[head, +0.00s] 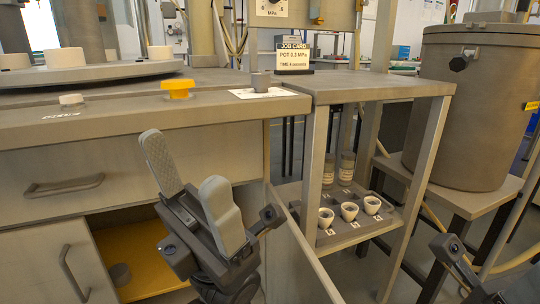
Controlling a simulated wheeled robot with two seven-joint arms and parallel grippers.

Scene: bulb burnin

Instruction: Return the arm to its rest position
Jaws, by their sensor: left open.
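My left gripper (190,182) is open and empty. Its two pale fingers point up and to the left, in front of the grey cabinet's drawer front (100,165). Nothing sits between the fingers. At the bottom right edge, a dark part of my other arm shows, but its fingers are not in view.
A yellow knob (177,88) and a white knob (71,100) sit on the counter. A job card (292,60) stands at the back. A lower shelf tray (350,232) holds several white cups (349,211) and jars. A large grey drum (470,110) stands right. The cabinet's lower compartment is open.

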